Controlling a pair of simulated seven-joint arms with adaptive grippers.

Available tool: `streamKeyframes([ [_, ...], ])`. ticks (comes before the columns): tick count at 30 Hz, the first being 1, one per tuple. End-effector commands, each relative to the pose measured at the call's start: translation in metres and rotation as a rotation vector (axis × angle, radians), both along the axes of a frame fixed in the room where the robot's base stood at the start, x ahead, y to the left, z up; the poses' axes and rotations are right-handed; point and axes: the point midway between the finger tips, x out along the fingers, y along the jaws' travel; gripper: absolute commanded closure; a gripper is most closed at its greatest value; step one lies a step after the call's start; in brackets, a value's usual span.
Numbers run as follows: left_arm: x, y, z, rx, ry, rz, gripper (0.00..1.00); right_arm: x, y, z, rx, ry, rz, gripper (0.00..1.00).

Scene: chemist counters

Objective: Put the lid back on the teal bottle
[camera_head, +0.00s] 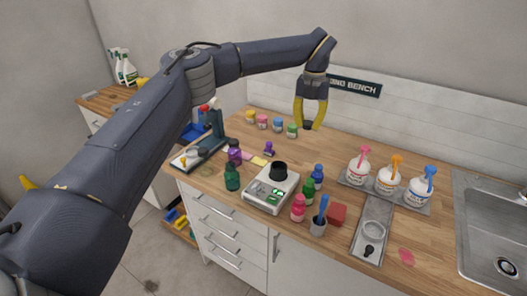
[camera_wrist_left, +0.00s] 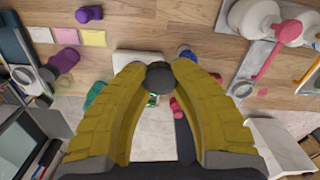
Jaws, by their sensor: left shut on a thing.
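My left gripper (camera_head: 309,122) reaches over the back of the counter. Its yellow fingers are closed on a small dark lid (camera_wrist_left: 159,76), held at the fingertips in the left wrist view. The teal bottle (camera_head: 232,179) stands upright on the counter, left of the scale, below and left of the gripper in the head view. It also shows in the left wrist view (camera_wrist_left: 95,93), partly hidden by a finger. Its top is too small to tell clearly. My right gripper is not in view.
White pump bottles (camera_head: 388,182) and a sink (camera_head: 490,215) lie further right. Small jars (camera_head: 277,125) line the back.

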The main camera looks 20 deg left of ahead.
Motion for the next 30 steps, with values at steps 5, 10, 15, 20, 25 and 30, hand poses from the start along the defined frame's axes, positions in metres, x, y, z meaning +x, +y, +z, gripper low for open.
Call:
streamKeyframes([
  [5, -0.001, 0.001, -0.001, 0.001, 0.000, -0.022, 0.84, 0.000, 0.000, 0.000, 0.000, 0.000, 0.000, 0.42],
  [10, -0.011, 0.004, -0.006, 0.007, 0.000, -0.202, 0.84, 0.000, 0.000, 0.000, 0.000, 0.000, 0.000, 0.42],
  [15, -0.032, 0.010, -0.015, 0.016, 0.001, -0.563, 0.84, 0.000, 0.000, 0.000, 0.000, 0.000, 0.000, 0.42],
  [20, -0.056, 0.015, -0.025, 0.023, 0.006, -0.948, 0.84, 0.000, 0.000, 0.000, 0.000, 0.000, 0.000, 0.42],
  [25, -0.084, 0.021, -0.035, 0.026, 0.011, -1.357, 0.84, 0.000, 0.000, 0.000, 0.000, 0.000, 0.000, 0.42],
  [30, -0.115, 0.028, -0.044, 0.026, 0.016, -1.764, 0.84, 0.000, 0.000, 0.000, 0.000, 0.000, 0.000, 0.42],
])
